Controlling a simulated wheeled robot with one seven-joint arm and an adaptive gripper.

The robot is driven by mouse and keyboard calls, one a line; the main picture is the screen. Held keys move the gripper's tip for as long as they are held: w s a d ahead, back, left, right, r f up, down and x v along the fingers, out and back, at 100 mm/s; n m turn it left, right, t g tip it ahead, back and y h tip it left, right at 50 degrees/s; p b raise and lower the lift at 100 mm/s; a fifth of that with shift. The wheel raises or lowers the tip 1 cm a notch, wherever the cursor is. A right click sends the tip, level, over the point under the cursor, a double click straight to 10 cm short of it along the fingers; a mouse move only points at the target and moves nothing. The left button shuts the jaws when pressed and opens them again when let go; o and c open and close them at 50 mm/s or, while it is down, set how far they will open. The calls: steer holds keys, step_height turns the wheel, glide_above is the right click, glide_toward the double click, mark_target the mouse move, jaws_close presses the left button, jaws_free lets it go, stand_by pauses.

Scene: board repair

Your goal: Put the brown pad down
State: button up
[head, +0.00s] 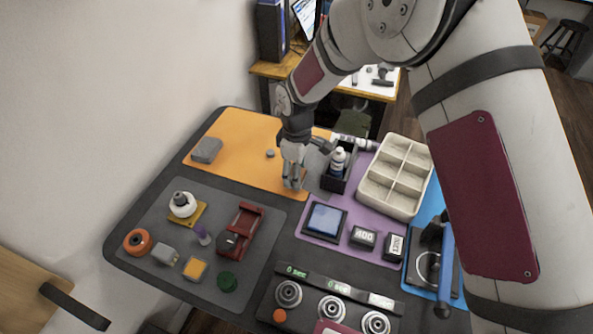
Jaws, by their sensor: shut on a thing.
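My gripper (292,183) points down over the right part of the orange mat (240,158), near the mat's front right edge. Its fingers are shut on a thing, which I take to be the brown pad. The pad is too small and too covered by the fingers to make out. I cannot tell whether it touches the mat. A grey block (206,150) lies at the mat's left end, and a small grey round piece (270,154) lies left of my gripper.
A black holder with a white bottle (338,160) stands close right of my gripper. Beyond it is a cream compartment tray (396,178). A blue pad in a dark frame (325,219) lies in front. A red device (241,230) sits on the grey mat (205,218). The orange mat's middle is mostly clear.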

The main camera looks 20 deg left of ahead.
steer(key=shift+f, duration=0.15)
steer(key=o, duration=1.1)
steer(key=shift+o, duration=0.2)
step_height(320, 180, up, 12)
steer(key=shift+r, duration=0.2)
